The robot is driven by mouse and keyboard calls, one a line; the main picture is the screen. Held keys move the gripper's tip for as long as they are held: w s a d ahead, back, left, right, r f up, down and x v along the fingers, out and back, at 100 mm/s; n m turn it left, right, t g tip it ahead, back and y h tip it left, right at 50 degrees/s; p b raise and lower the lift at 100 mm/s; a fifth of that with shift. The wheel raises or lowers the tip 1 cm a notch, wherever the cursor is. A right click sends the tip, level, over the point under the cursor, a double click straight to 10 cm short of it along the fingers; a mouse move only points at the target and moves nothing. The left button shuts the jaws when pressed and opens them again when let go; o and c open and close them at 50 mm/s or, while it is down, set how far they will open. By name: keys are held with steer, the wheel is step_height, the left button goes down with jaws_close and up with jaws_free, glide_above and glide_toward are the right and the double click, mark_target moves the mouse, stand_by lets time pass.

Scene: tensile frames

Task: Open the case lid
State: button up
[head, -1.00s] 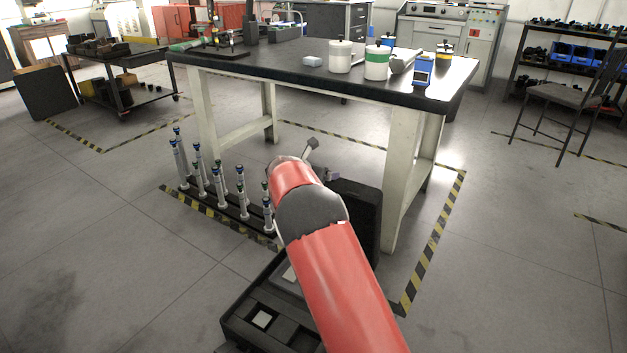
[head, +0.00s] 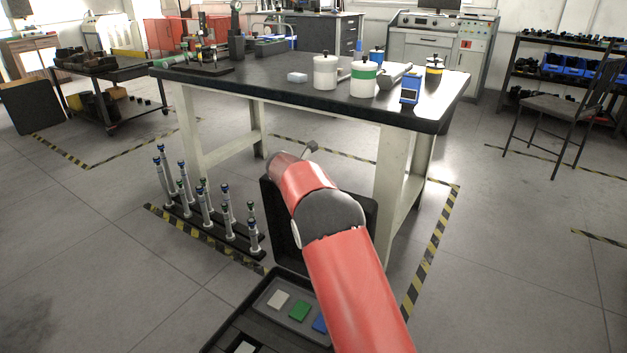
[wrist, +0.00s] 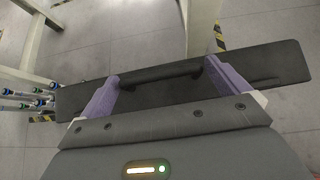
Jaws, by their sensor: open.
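The dark case (head: 232,329) stands open on the floor in the head view, partly hidden by my red arm. Its inside shows a tray with white, green and blue pads. The black lid (head: 275,222) stands raised at the back of the case, on both sides of my arm. In the wrist view the lid (wrist: 285,65) is a long dark panel with a bar handle (wrist: 165,74) along it. My gripper (wrist: 162,76) is open, its purple fingers spread near the two ends of the handle. I cannot tell whether they touch the lid. The head view hides the fingers.
A black-topped workbench (head: 290,91) stands just behind the lid, its pale leg (head: 393,180) close by. A rack of upright metal cylinders (head: 207,220) stands on the floor left of the case. Yellow-black tape (head: 432,248) marks the floor. Open floor lies left and right.

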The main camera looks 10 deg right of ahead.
steer(key=v, duration=0.8)
steer(key=shift+b, duration=0.3)
steer(key=shift+c, duration=0.3)
